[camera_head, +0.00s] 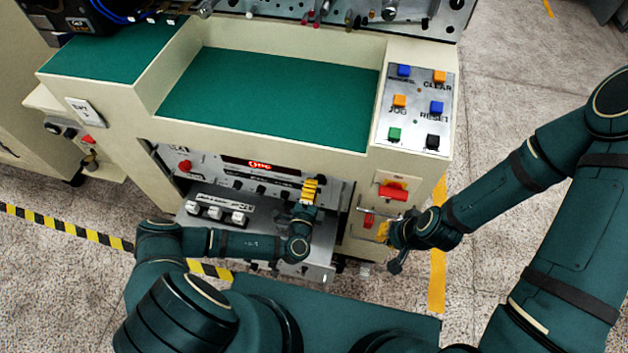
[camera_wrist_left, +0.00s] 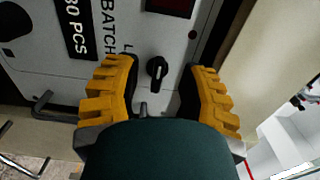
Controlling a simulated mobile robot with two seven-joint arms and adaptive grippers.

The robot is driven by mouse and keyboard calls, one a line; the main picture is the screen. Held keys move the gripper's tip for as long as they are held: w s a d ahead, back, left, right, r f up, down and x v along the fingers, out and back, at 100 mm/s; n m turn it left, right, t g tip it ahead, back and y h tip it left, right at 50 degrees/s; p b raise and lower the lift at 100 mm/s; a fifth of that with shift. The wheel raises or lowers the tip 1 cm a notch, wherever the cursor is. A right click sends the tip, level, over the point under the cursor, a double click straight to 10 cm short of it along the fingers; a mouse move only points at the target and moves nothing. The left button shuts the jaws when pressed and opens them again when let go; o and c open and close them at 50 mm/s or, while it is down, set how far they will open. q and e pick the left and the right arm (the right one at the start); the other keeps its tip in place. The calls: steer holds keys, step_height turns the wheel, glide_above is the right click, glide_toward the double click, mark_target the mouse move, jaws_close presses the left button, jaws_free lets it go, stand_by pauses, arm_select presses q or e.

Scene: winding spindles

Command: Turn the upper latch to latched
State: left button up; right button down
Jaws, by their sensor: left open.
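A small black turn latch (camera_wrist_left: 157,70) sits on the light grey panel (camera_wrist_left: 40,75) in the left wrist view, its handle roughly upright in that picture. My left gripper (camera_head: 311,189) is open in front of the machine's lower panel. In the left wrist view its yellow fingers stand on either side of the latch, with a gap to each; I cannot tell how far off the panel they are. In the head view the latch is hidden or too small to make out. My right gripper (camera_head: 383,231) is by the red switch (camera_head: 369,220); its opening is unclear.
A red handle (camera_head: 393,191) is on the machine's right front. A button panel (camera_head: 414,108) and a green-floored recess (camera_head: 270,95) lie above. A drawer-like unit with white switches (camera_head: 213,211) is at my left forearm. Black and yellow floor tape (camera_head: 70,228) runs left.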

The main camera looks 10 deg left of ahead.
arm_select(q)
steer(key=s, duration=0.8)
steer(key=shift+s, duration=0.35)
